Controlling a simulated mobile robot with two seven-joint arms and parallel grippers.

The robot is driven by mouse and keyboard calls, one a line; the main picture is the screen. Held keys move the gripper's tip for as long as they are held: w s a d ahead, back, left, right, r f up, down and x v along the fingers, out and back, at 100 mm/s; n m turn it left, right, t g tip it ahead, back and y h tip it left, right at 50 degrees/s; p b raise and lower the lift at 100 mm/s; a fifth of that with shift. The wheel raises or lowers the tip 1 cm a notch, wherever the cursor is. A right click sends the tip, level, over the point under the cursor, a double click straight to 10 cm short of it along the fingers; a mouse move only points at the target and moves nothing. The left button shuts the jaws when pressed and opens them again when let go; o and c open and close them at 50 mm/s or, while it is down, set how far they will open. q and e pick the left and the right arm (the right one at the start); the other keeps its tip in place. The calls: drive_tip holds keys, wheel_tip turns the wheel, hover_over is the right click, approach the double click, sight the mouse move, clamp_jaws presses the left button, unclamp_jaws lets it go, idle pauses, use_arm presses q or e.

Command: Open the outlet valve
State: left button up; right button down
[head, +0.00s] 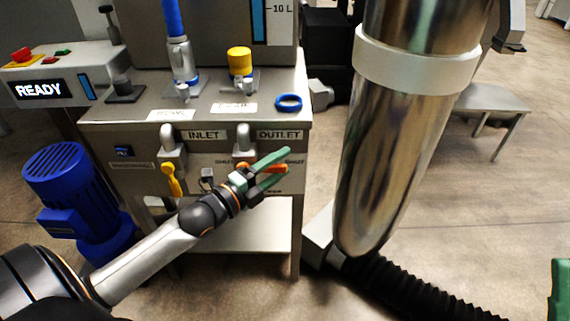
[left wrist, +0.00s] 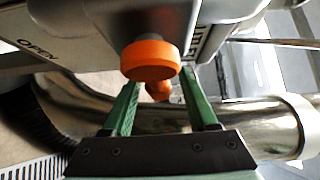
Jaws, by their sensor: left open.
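The outlet valve sits under the OUTLET label (head: 279,134) on the front of the steel cabinet. My right gripper is not in view.
The yellow inlet handle (head: 173,180) hangs down to the left. A large steel pipe (head: 395,150) stands to the right, with a black hose (head: 420,290) at its foot. A blue motor (head: 72,190) is at the left. A blue ring (head: 289,102) lies on the cabinet top.

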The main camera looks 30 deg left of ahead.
use_arm(q)
drive_tip(key=shift+x, duration=0.9)
clamp_jaws()
idle(0.9)
